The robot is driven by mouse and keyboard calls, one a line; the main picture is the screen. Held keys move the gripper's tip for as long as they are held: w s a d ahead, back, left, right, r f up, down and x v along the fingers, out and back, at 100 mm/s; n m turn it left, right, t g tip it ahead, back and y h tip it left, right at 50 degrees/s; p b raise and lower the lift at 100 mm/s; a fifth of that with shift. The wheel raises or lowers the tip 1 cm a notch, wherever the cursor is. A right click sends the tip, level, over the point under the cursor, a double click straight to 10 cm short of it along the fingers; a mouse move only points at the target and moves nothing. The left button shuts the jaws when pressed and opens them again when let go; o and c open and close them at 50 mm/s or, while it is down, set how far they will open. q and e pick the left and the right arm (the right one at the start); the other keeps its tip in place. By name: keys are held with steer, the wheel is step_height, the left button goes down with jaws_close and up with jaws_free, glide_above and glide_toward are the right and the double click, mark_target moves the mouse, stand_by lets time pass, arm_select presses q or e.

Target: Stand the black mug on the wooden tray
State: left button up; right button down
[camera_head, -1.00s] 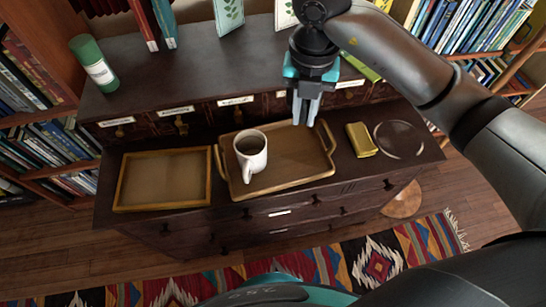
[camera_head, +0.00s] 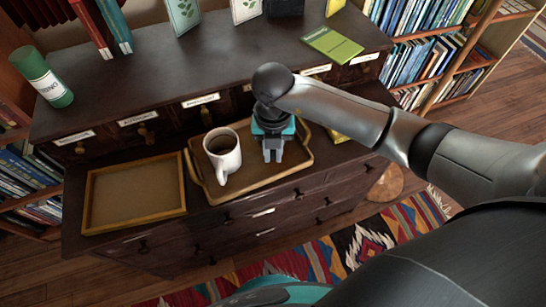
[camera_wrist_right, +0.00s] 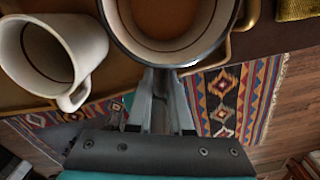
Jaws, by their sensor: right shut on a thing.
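The wooden tray (camera_head: 237,191) lies on the dark cabinet's lower ledge. A white mug (camera_head: 222,153) with dark contents stands on its left part; it also shows at left in the right wrist view (camera_wrist_right: 52,52). My right gripper (camera_head: 273,158) points down over the tray, right of the white mug. In the wrist view its fingers (camera_wrist_right: 160,80) are shut on the near rim of the black mug (camera_wrist_right: 170,25), which has a pale inside and brown contents. In the head view this mug is hidden behind the gripper. I cannot tell whether its base touches the tray. My left gripper is out of view.
A shallow wooden frame tray (camera_head: 134,193), empty, lies left of the tray. A yellow box (camera_wrist_right: 297,9) is beyond the tray's right end, mostly hidden by my arm in the head view. A green cylinder (camera_head: 43,78) and books stand on the upper shelf.

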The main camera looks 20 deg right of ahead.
steer(key=shift+f, duration=1.05)
steer(key=shift+r, duration=0.1)
steer(key=shift+f, duration=0.2)
steer(key=c, duration=0.8)
jaws_free()
steer(key=shift+c, duration=0.2)
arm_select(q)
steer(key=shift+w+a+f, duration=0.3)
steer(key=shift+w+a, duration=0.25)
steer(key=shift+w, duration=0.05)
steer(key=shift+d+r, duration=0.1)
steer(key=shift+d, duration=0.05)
arm_select(e)
steer(key=shift+r, duration=0.15)
